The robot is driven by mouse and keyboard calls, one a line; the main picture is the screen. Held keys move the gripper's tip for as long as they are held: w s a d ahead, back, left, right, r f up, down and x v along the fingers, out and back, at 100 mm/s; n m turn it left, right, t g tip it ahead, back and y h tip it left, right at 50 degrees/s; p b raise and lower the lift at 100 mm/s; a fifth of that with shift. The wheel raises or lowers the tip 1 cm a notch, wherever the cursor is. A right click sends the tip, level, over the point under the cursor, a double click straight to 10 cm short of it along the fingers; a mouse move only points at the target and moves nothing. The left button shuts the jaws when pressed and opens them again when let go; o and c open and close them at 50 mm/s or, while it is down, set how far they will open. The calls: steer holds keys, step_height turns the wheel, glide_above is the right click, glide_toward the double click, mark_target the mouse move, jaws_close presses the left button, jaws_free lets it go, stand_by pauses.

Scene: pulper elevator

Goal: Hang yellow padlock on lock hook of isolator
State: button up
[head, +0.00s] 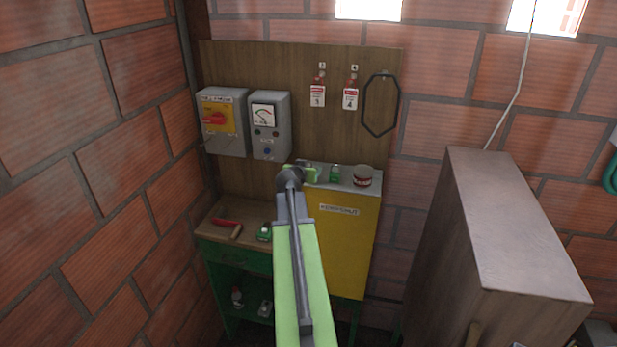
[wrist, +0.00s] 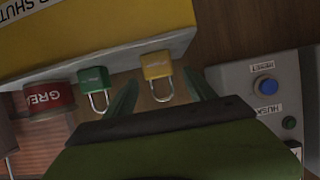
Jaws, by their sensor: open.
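The yellow padlock (wrist: 157,68) stands on the top of the yellow cabinet, its shackle pointing down in the wrist view. In the head view I cannot make it out behind my gripper. My gripper (wrist: 162,80) is open, with one green finger on each side of the padlock in the wrist picture; I see no contact. In the head view my gripper (head: 306,173) is at the cabinet's left top corner. The isolator (head: 220,122) is a grey wall box with a red handle on a yellow plate. Its lock hook is too small to tell.
A green padlock (head: 335,173) and a grease tin (head: 363,176) stand on the yellow cabinet (head: 345,245). A grey meter box (head: 269,147) is beside the isolator. Red tagged padlocks (head: 318,88) hang on the board. A workbench (head: 217,235) is below; a tall cabinet (head: 505,215) stands right.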

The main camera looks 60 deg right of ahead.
steer(key=b+x, duration=0.1)
steer(key=x, duration=0.3)
steer(key=shift+d+f+b, duration=0.2)
steer(key=shift+f+b, duration=0.15)
steer(key=shift+f, duration=0.2)
steer(key=shift+w+a+r, duration=0.1)
steer(key=shift+a+r, duration=0.05)
steer(key=shift+a, duration=0.05)
steer(key=shift+d, duration=0.1)
jaws_close()
